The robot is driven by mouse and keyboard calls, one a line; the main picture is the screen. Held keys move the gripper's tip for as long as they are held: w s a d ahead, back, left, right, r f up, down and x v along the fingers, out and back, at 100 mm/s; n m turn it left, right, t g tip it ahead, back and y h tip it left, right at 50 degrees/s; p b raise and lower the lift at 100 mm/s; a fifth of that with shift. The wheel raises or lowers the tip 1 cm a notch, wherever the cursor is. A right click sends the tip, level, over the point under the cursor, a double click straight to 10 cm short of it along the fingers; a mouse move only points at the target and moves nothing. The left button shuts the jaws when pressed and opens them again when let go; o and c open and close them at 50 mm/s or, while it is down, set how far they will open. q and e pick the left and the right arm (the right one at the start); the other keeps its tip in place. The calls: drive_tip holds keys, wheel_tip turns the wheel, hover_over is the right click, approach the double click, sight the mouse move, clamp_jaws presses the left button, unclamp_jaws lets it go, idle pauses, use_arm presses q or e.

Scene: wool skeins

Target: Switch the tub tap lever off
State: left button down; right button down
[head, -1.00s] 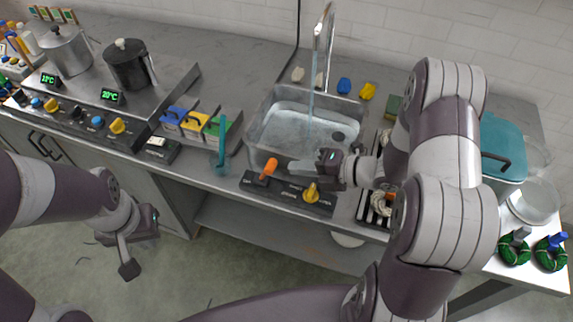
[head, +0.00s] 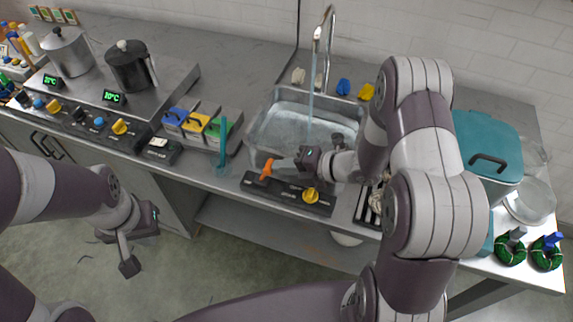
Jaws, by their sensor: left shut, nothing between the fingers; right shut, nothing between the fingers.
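The orange tap lever (head: 266,170) stands up from the dark control panel (head: 286,196) at the counter's front edge, with a yellow knob (head: 310,196) to its right. My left gripper (head: 129,264) is shut and empty, low over the floor at the left, away from the counter.
A teal container (head: 487,135), clear bowls and green wool skeins (head: 511,249) are at the right. Two pots stand on the hob at the left.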

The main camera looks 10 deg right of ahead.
drive_tip(key=w+a+r+g+h+p, duration=0.1)
drive_tip(key=p, duration=0.2)
drive_tip(key=w+a+r+g+h+p, duration=0.1)
drive_tip(key=a+h+p, duration=0.1)
drive_tip(key=a+r+g+h+p, duration=0.1)
drive_tip(key=p, duration=0.2)
drive_tip(key=shift+w+a+h+p, duration=0.15)
drive_tip(key=shift+w+h+p, duration=0.15)
drive_tip(key=shift+w+h, duration=0.1)
drive_tip(key=shift+w+a+f+h+p, duration=0.1)
drive_tip(key=shift+w+a+h+p, duration=0.05)
drive_tip(key=shift+a+h+p, duration=0.15)
drive_tip(key=shift+w+a+f+g, duration=0.15)
drive_tip(key=shift+w+a+g, duration=0.05)
drive_tip(key=shift+g, duration=0.1)
drive_tip(key=shift+w+a+f, duration=0.1)
drive_tip(key=shift+f, duration=0.05)
drive_tip(key=shift+r+p, duration=0.8)
drive_tip(key=shift+p, duration=0.1)
